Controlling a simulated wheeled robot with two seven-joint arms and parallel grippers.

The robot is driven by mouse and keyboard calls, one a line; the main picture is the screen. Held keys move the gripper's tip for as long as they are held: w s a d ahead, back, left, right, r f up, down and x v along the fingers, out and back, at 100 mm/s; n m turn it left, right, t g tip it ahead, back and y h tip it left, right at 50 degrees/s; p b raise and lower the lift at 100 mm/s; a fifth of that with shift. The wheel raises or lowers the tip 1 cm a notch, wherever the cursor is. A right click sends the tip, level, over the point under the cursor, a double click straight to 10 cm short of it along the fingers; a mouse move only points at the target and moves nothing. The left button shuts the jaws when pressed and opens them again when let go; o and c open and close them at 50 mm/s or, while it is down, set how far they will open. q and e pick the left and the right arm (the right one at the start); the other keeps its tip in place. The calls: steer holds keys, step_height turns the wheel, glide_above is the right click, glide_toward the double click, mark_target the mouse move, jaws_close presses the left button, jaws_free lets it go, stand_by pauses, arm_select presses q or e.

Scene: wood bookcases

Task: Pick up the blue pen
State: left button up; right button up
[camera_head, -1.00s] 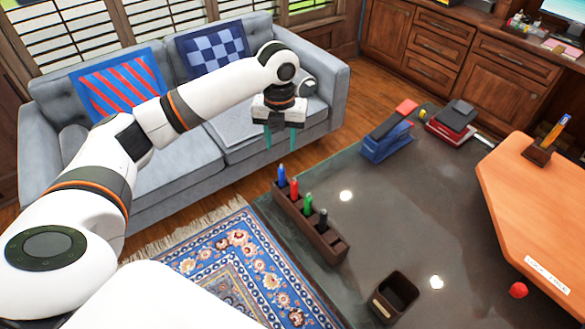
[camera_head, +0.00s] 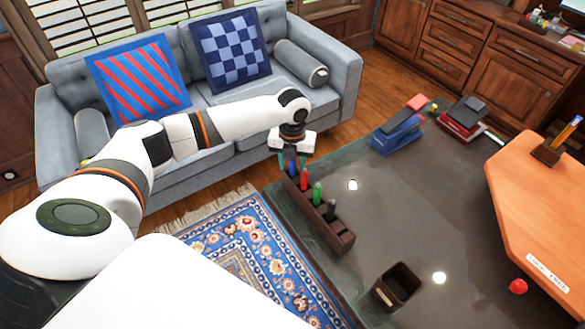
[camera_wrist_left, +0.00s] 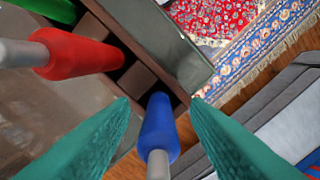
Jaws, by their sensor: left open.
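The blue pen (camera_head: 292,167) stands upright in the end slot of a dark wooden pen holder (camera_head: 340,241) on the dark table. My left gripper (camera_head: 292,161) points down over that end of the holder with its teal fingers open. In the left wrist view the blue pen (camera_wrist_left: 158,128) lies between the two spread fingertips (camera_wrist_left: 160,100), with a gap on each side. A red pen (camera_head: 305,179) stands in the slot beside it and also shows in the left wrist view (camera_wrist_left: 80,54). My right gripper is not in view.
A green pen (camera_head: 317,193) and a black pen (camera_head: 331,210) stand further along the holder. A dark square cup (camera_head: 397,287) is nearer the front. A blue stapler-like object (camera_head: 397,134) lies at the back. The table's middle is clear.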

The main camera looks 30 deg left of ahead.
arm_select(q)
jaws_close()
steer(key=shift+r, duration=0.1)
